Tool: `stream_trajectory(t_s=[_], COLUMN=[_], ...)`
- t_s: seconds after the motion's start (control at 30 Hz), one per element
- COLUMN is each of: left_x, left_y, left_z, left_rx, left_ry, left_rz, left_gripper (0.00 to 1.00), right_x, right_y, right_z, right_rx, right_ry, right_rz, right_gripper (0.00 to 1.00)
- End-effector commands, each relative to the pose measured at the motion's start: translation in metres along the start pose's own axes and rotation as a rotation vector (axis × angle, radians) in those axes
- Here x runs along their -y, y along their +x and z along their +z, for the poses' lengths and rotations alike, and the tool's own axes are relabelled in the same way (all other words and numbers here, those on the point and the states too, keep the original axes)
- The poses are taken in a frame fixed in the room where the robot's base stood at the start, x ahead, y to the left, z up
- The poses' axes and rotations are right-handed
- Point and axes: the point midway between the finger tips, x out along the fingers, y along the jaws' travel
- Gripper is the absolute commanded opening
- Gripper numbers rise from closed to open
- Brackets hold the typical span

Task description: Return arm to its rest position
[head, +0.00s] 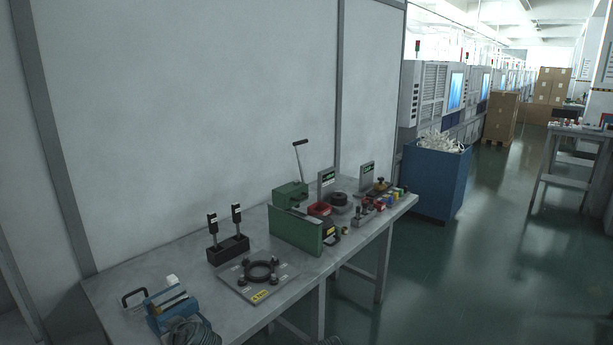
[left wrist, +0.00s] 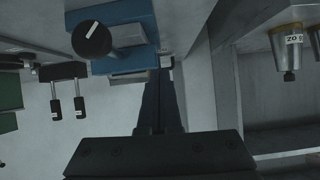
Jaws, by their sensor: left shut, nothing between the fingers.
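My left gripper (left wrist: 158,88) shows in the left wrist view, with its dark fingers together and nothing between them. Its wide dark body fills the bottom middle of that view. The wrist picture is upside down. The fingers point toward a blue device with a black knob (left wrist: 92,40); I cannot tell the gap between them. In the head view I cannot clearly make out either gripper. My right gripper is not in view.
The grey workbench (head: 205,285) runs along a pale wall. It bears a blue device (head: 170,303), a black two-post holder (head: 228,248), a plate with a black ring (head: 260,270) and a green fixture (head: 297,232). A blue bin (head: 435,185) stands beyond. Labelled metal cylinders (left wrist: 288,52) show in the wrist view.

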Motion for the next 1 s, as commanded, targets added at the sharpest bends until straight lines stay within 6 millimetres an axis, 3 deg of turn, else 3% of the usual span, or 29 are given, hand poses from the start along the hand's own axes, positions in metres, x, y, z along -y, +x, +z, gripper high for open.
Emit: stream_trajectory(t_s=[0.37,0.57,0.67,0.9,1.0], left_x=[-0.025,-0.046,-0.058,-0.081,-0.083], left_y=[-0.031,-0.067,-0.095,-0.196,-0.228], left_z=[0.034,0.07,0.094,0.162,0.18], left_rx=[0.161,0.32,0.425,0.735,0.82], left_ry=[0.151,0.318,0.437,0.844,0.973], left_rz=[0.024,0.073,0.122,0.343,0.431], left_gripper=[0.0,0.0,0.0,0.0,0.0], right_x=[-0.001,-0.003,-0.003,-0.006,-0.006], right_y=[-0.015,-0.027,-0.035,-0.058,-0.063], right_z=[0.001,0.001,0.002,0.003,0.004], right_rx=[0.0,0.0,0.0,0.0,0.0], right_ry=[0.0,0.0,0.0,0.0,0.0], right_rz=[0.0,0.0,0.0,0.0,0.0], right_gripper=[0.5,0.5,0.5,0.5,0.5])
